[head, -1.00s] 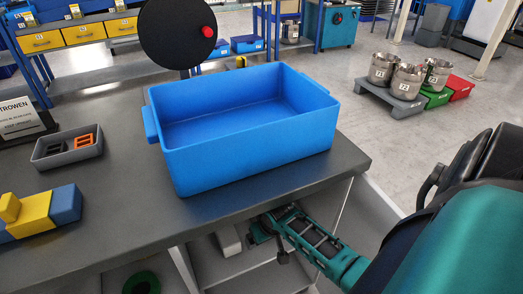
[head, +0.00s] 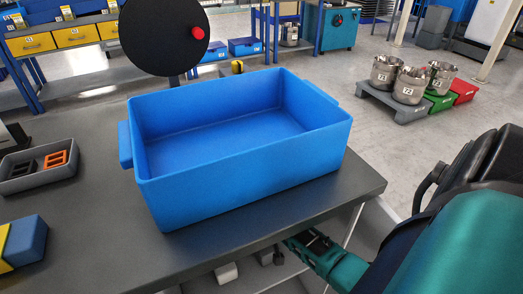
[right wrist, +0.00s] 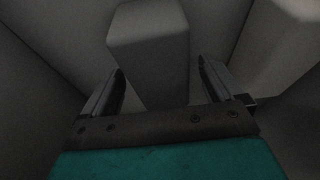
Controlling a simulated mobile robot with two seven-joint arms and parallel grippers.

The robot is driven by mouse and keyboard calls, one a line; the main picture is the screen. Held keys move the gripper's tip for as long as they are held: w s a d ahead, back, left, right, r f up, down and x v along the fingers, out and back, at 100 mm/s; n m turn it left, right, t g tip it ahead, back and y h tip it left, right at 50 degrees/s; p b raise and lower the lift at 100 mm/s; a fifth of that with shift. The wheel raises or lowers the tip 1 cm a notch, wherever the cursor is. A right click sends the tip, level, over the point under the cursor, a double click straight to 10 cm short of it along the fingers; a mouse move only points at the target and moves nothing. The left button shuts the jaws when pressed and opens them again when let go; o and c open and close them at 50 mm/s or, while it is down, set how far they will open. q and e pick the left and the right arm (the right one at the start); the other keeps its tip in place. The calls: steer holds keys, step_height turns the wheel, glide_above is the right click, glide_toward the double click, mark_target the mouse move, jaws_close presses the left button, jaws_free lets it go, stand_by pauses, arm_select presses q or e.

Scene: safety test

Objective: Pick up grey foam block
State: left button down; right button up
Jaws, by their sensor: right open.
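A pale grey block (right wrist: 148,45), which looks like the grey foam block, stands ahead of my right gripper (right wrist: 160,66) in the right wrist view. The fingers are apart, one to each side of its near end; I see no contact. In the head view my right gripper (head: 284,248) is low, below the table's front edge and partly hidden by it. My left gripper is not in view.
A large empty blue bin (head: 240,185) stands on the dark table (head: 100,230), whose front edge overhangs my right gripper. A grey tray (head: 42,182) with black and orange parts and a blue-yellow block (head: 25,242) are at left. Pale walls (right wrist: 40,70) surround the gripper closely.

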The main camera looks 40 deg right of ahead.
steer(key=x, duration=0.2)
steer(key=shift+w+f+b, duration=0.1)
steer(key=shift+f+b, duration=0.15)
steer(key=shift+b, duration=0.15)
steer(key=shift+d, duration=0.1)
steer(key=c, duration=1)
